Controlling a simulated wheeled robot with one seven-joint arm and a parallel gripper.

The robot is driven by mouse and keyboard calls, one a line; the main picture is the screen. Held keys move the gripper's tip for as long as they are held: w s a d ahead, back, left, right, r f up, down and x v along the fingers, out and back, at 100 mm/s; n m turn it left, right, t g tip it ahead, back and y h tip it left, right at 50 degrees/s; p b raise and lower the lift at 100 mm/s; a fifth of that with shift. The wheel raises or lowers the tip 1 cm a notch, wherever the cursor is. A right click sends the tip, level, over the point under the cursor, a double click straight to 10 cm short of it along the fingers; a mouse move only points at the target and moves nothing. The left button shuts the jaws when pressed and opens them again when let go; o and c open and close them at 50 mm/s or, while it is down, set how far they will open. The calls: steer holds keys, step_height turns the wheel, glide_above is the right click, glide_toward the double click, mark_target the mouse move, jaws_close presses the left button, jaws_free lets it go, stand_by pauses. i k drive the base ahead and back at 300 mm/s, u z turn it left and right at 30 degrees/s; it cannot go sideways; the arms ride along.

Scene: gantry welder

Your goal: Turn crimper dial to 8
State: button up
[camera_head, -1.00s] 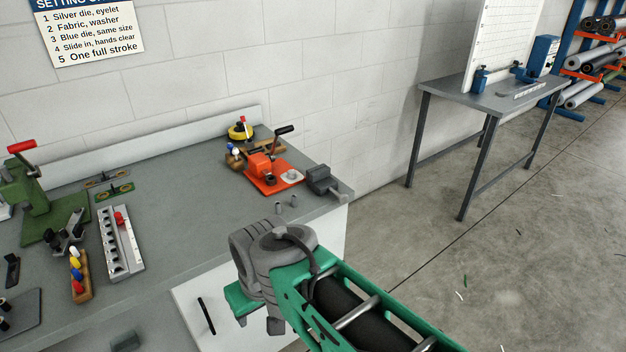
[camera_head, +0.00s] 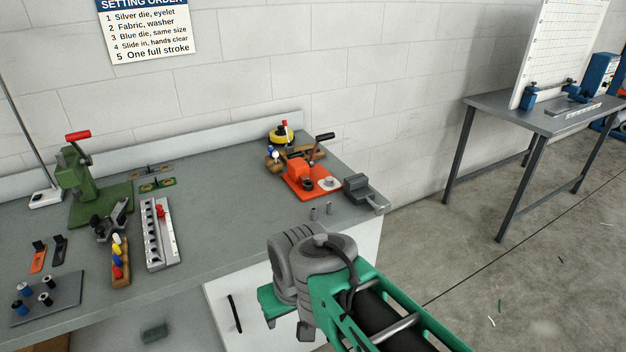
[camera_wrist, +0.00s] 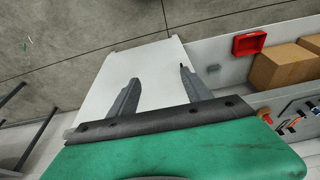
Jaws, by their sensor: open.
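An orange crimper (camera_head: 298,178) with a black lever handle stands at the back right of the grey bench. A small pale disc (camera_head: 328,183) sits on its right end; I cannot tell whether this is the dial, and no numbers are readable. My gripper (camera_head: 287,326) is in front of the bench, below its top and well apart from the crimper. In the wrist view my gripper (camera_wrist: 160,76) shows two separated fingers with nothing between them. The crimper is not seen in the wrist view.
A dark grey block (camera_head: 359,187) is right of the crimper, near the bench edge. A green press (camera_head: 85,185), a silver rack (camera_head: 160,234) and a coloured-peg holder (camera_head: 120,262) stand at left. The middle of the bench top (camera_head: 225,205) is clear.

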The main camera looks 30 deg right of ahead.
mark_target(330, 181)
steer(key=z, duration=0.1)
steer(key=i, duration=0.9)
steer(key=z, duration=0.1)
